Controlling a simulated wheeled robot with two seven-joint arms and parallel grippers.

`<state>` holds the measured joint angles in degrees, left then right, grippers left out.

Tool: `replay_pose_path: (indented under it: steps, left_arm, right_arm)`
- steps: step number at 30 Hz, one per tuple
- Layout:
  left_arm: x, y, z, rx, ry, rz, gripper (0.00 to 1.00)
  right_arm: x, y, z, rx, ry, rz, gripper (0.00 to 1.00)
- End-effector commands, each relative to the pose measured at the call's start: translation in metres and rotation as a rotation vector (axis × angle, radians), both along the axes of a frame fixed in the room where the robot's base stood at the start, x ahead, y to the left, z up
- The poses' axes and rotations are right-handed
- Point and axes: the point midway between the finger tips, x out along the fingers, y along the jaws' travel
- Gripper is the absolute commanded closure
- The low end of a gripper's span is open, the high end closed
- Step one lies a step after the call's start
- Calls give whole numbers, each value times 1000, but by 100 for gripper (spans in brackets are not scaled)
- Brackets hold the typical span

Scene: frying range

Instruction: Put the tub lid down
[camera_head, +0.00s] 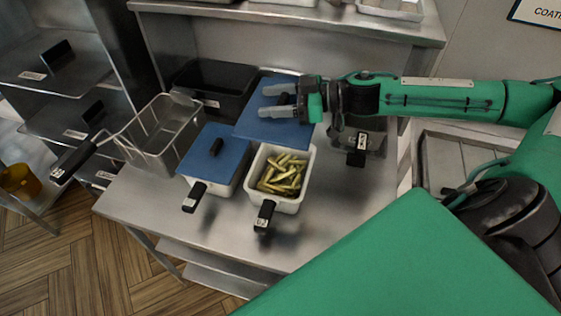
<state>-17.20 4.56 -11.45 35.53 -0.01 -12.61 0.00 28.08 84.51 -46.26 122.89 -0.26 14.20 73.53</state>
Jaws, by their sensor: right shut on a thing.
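A blue tub lid (262,128) with a dark knob is at my right gripper (276,100). The gripper's fingers are shut on the knob. The lid is behind an uncovered white tub (287,205) holding several yellow-green sticks. I cannot tell whether the lid touches anything below it; the gripper hides part of it. A second white tub to the left is covered by its own blue lid (205,152). My left gripper is not in view.
A wire fry basket (160,130) stands at the left of the steel table (235,232), its handle past the edge. A black bin (205,75) is at the back. A metal container with a black handle (356,157) stands right, below my arm. The table's front right is bare.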

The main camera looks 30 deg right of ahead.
Motion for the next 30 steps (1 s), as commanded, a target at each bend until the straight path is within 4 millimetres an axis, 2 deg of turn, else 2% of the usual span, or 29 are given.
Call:
replay_pose_path:
  steps: [10,18,21,26,30]
  left_arm:
    - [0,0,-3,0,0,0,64]
    - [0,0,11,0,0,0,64]
    - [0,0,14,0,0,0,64]
    - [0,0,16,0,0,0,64]
    - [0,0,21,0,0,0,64]
  right_arm:
    - [-1,1,-60,5,8,0,72]
    - [0,1,-123,5,5,-1,72]
    - [0,1,-140,3,2,-2,71]
    - [0,0,-152,2,1,0,71]
    - [-1,1,-172,4,4,-1,72]
